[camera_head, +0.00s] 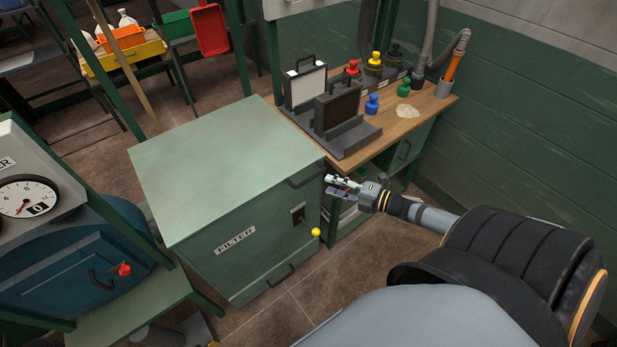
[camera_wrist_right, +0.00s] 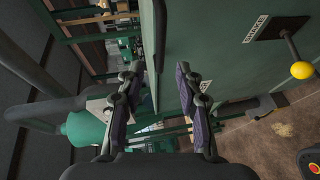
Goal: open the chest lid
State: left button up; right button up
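The green chest (camera_head: 217,170), marked FILTER, stands in the middle of the head view. Its flat lid is down, with a dark handle (camera_head: 306,175) at the right end of the front edge. A lever with a yellow knob (camera_head: 316,232) is on the front face; the knob also shows in the wrist view (camera_wrist_right: 302,70). My right gripper (camera_head: 334,184) is just right of the lid handle. In the wrist view its purple-padded fingers (camera_wrist_right: 162,75) are apart, with the chest's green edge beyond the gap. Contact with the handle cannot be told. My left gripper is not in view.
A wooden workbench (camera_head: 425,103) with a black case stand and coloured knobs stands behind and right of the chest. A blue tank (camera_head: 85,245) with a red knob and a gauge (camera_head: 25,198) is at left. Floor is clear in front of the chest.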

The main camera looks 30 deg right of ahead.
aim_at(311, 177)
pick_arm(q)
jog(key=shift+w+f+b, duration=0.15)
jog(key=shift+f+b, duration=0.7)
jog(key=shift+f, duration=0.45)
pick_arm(e)
jog(key=shift+x, duration=4.35)
jog(key=shift+d+f, duration=0.1)
jog(key=shift+f, duration=0.05)
grip_shut()
